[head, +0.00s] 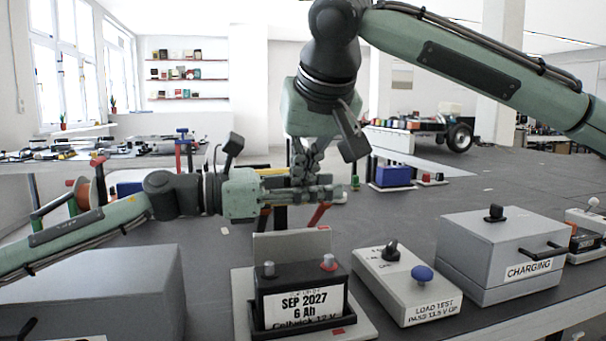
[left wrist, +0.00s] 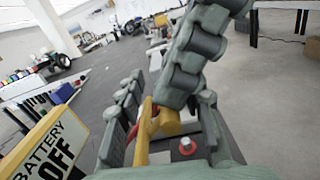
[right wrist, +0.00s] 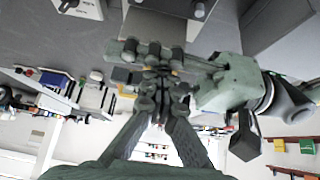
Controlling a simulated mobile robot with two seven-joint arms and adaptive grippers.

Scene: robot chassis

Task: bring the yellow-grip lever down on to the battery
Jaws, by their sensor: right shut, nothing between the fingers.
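The battery (head: 301,301), labelled SEP 2027, 6 Ah, stands upright in a holder at front centre, with a grey post and a red-topped post. A red bar (head: 320,214) slants behind it. A yellow piece (left wrist: 148,132), seemingly the lever's grip, shows between my left fingers in the left wrist view; whether they touch it is unclear. My left gripper (head: 330,192) reaches in from the left above and behind the battery, fingers apart. My right gripper (head: 303,172) points down beside it, shut and empty, also visible in the right wrist view (right wrist: 158,80). The grippers hide much of the lever.
A load-test box (head: 407,290) with a blue knob stands right of the battery, then a grey CHARGING box (head: 500,245). A large grey box (head: 95,290) is at left. A yellow BATTERY OFF sign (left wrist: 45,148) shows in the left wrist view. Both grippers crowd together above the battery.

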